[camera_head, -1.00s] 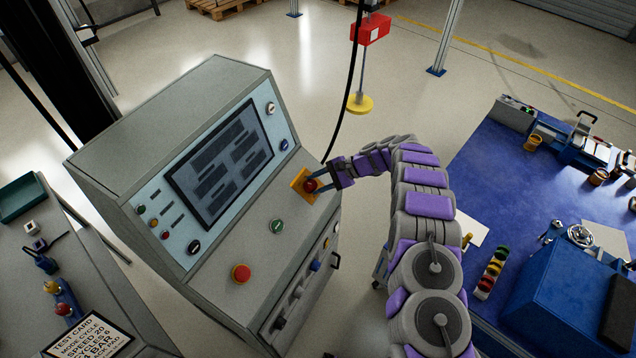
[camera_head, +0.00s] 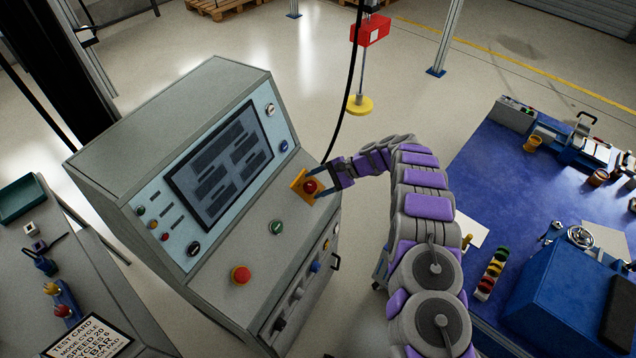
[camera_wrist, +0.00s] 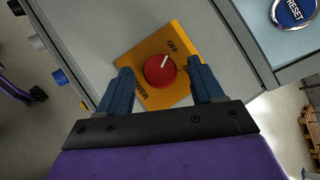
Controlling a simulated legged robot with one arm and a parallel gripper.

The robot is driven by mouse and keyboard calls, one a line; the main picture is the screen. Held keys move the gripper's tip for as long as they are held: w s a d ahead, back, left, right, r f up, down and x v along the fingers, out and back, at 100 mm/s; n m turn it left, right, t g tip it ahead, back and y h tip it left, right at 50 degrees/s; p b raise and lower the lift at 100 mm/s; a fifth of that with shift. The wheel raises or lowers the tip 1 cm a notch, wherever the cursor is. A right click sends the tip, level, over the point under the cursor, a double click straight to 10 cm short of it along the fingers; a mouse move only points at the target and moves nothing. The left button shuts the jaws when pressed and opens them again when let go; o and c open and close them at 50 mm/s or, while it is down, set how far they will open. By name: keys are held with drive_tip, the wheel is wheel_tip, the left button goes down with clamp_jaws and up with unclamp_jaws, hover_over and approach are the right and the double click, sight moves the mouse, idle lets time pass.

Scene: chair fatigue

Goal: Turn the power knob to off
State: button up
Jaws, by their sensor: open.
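The red round power knob (camera_wrist: 160,70) sits on a yellow plate (camera_wrist: 150,46) in the wrist view. Its white pointer line points up and slightly right, towards the printed OFF. Another label to the right is partly hidden by a finger. In the head view the knob (camera_head: 311,187) is on the right of the console's sloping panel. My gripper (camera_wrist: 161,66) is open, with one blue finger on each side of the knob in the picture and a gap on both sides. It also shows in the head view (camera_head: 321,180), just off the plate.
The grey console (camera_head: 240,235) carries a screen (camera_head: 220,165), a green button (camera_head: 276,227) and a red mushroom button (camera_head: 241,274). A blue RESET button (camera_wrist: 294,10) is at the wrist view's upper right. A black cable (camera_head: 346,100) hangs behind my gripper. A blue bench (camera_head: 480,190) stands right.

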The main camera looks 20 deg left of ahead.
drive_tip(key=p+v, duration=0.2)
drive_tip(key=v, duration=1.5)
drive_tip(key=shift+d, duration=0.15)
